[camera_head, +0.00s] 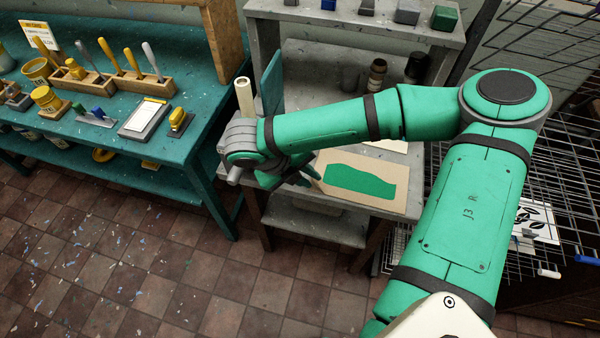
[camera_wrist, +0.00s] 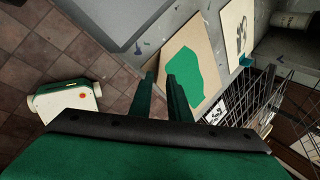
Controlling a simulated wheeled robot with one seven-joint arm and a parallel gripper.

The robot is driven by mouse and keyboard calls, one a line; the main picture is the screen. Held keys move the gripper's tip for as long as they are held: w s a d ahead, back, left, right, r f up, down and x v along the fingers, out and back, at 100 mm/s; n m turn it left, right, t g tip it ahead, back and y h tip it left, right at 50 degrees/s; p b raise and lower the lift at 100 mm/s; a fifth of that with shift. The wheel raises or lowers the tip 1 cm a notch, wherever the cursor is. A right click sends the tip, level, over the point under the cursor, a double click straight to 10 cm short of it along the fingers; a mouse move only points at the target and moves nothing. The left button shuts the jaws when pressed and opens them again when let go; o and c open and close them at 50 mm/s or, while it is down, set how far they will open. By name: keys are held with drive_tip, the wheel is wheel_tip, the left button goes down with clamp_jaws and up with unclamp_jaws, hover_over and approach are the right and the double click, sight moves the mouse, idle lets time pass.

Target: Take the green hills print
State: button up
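The green hills print (camera_head: 362,183) is a tan sheet with a green hill shape. It lies flat on the grey table at the front edge. It also shows in the wrist view (camera_wrist: 195,62), beyond my fingers. My gripper (camera_head: 312,177) is beside the print's left side in the head view, mostly hidden by my forearm and wrist. In the wrist view, my gripper (camera_wrist: 161,76) has two green fingers with a gap between them and nothing in it. The right finger overlaps the print in that view; I cannot tell whether it touches.
A teal hinged panel (camera_head: 272,82) stands raised behind my wrist. Another sheet with a dark drawing (camera_wrist: 237,32) lies beside the print. A wire rack (camera_head: 545,185) stands to the right, and a teal workbench (camera_head: 195,150) with tools to the left.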

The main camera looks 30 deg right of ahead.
drive_tip(key=x, duration=0.3)
drive_tip(key=shift+w+a+f, duration=0.15)
drive_tip(key=shift+f, duration=0.1)
drive_tip(key=shift+a+r, duration=0.1)
clamp_jaws()
drive_tip(key=shift+w+r, duration=0.1)
drive_tip(key=shift+r, duration=0.65)
drive_tip(key=shift+r, duration=2.4)
